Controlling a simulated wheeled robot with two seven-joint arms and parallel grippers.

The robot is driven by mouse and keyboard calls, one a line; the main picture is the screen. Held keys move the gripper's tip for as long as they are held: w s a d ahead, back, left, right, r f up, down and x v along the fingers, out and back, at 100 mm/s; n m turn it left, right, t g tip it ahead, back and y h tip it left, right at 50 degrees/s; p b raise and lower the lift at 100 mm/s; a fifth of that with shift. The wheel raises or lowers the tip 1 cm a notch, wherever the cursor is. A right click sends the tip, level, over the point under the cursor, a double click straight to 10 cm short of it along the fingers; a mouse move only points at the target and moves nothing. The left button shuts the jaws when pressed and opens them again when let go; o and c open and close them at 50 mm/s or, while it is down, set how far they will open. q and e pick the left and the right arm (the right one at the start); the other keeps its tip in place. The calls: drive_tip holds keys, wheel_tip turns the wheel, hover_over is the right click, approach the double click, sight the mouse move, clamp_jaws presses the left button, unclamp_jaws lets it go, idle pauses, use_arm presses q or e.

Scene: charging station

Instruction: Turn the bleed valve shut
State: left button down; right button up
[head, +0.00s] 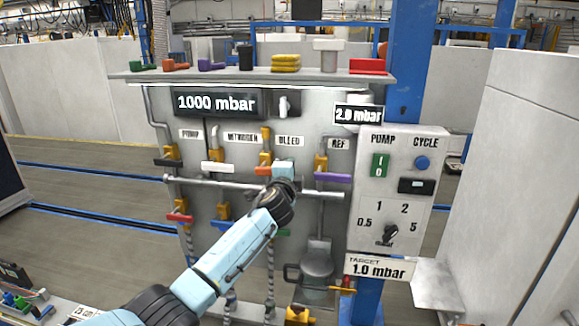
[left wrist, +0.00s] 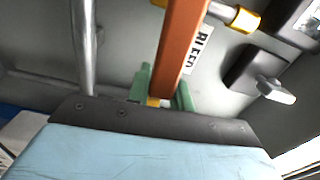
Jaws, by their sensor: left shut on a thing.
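The bleed valve (head: 265,158) sits under the BLEED label (head: 289,140) on the grey panel, with a yellow body. Its long orange handle (left wrist: 182,45) fills the upper middle of the left wrist view and runs roughly parallel to the label's lettering. My left gripper (head: 284,170) is at this valve and hides much of the handle in the head view. In the left wrist view, its green fingers (left wrist: 163,93) are shut around the handle's near part. My right gripper is not in view.
Neighbouring valves have a white handle (head: 217,168) on the left and a purple one (head: 332,178) on the right. A horizontal pipe (head: 210,184) crosses below. The display (head: 215,103) reads 1000 mbar. A control box (head: 392,190) stands right.

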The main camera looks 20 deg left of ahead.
use_arm(q)
drive_tip(key=shift+f+m, duration=0.3)
drive_tip(key=shift+m, duration=0.1)
drive_tip(key=c, duration=1.2)
unclamp_jaws()
drive_tip(key=shift+f, duration=0.1)
drive_tip(key=shift+c, duration=0.2)
drive_tip(key=shift+s+d, duration=0.1)
drive_tip(key=shift+s, duration=0.5)
drive_tip(key=s+d, duration=0.1)
drive_tip(key=s, duration=1.1)
drive_tip(key=shift+d, duration=0.4)
